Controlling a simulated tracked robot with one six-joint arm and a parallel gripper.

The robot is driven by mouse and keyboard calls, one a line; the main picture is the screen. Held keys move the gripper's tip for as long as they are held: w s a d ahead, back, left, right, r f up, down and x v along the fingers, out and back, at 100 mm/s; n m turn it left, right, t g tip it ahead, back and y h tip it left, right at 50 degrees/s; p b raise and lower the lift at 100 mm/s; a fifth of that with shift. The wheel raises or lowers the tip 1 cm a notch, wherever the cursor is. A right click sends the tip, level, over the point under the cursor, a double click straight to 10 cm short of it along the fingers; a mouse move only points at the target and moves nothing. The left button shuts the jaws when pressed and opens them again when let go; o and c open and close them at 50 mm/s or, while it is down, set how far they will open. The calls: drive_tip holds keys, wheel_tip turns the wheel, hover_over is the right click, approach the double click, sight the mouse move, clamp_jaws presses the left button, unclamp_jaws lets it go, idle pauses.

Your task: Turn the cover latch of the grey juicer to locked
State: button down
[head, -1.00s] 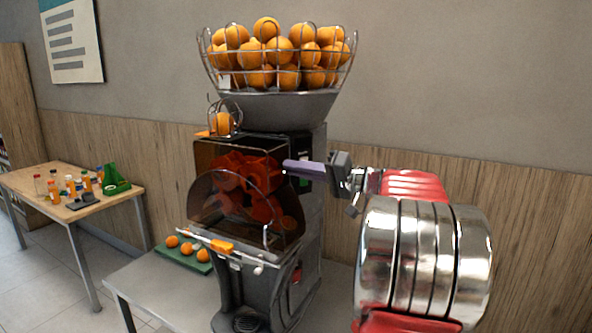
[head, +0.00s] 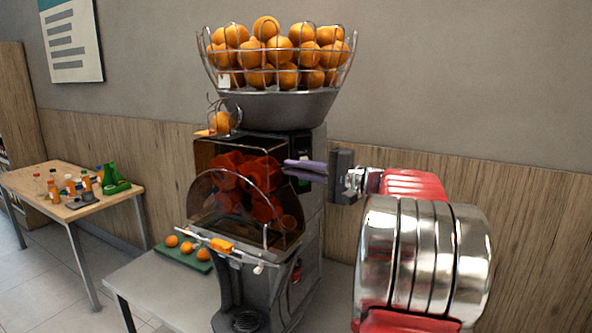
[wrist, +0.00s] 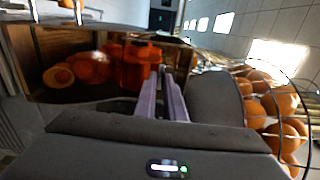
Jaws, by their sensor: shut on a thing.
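In the wrist view the fingers (wrist: 165,74) point at the juicer front beside the red parts. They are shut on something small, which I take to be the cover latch. The latch itself is hidden at the fingertips, so its position cannot be read.
A wire basket (head: 318,78) full of oranges sits on top of the juicer, close above my gripper. A green board (head: 183,253) with oranges lies on the grey table (head: 150,285). A wooden table (head: 30,178) with small bottles stands at left.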

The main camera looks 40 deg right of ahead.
drive_tip(key=shift+d+f, duration=0.2)
drive_tip(key=c, duration=2.1)
unclamp_jaws()
drive_tip(key=shift+o, duration=1.3)
drive_tip(key=shift+a+r, duration=0.1)
drive_tip(key=v, duration=1.4)
drive_tip(key=shift+w+a, duration=0.1)
